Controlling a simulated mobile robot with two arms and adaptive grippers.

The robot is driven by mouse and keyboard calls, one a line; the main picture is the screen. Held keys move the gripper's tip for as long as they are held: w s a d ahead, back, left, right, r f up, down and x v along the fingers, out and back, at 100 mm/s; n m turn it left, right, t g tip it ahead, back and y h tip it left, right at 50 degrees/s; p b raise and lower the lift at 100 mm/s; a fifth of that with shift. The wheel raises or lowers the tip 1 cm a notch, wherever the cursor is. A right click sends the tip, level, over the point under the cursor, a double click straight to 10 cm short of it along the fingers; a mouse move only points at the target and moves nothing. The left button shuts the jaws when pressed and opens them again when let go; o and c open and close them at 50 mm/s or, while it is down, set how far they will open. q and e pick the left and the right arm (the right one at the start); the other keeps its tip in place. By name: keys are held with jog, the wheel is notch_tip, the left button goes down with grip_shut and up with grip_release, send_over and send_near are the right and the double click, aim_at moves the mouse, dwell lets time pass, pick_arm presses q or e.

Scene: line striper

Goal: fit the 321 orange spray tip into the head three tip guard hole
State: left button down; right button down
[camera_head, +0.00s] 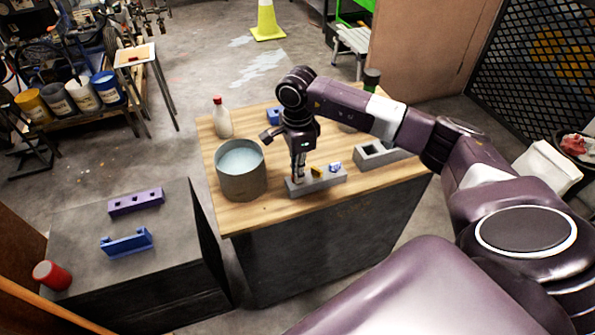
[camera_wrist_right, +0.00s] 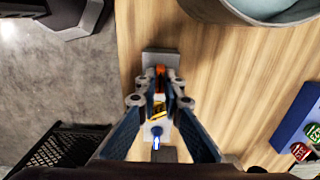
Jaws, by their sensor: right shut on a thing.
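My right gripper (camera_head: 298,175) points down at the left end of a grey block (camera_head: 327,181) on the wooden table. In the right wrist view, the gripper (camera_wrist_right: 161,82) is shut on the orange spray tip (camera_wrist_right: 160,70), which shows between the fingertips over the same grey block (camera_wrist_right: 160,56). Whether the tip is seated in a hole there cannot be told; the fingers hide it. A yellow tip (camera_wrist_right: 158,108) and a blue-and-white tip (camera_wrist_right: 156,131) stand along the block beside it. The tip's number is not readable. My left gripper is not in view.
A large metal pot (camera_head: 241,185) stands left of the block, with a bottle (camera_head: 222,118) behind it. A hollow grey block (camera_head: 375,158) is at the right. A blue rack (camera_wrist_right: 296,122) holds red and green tips. A dark table at left bears purple (camera_head: 136,203) and blue holders (camera_head: 126,243).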

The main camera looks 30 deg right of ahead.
jog(key=shift+r, duration=0.65)
jog(key=shift+r+p, duration=1.6)
jog(key=shift+r, duration=0.85)
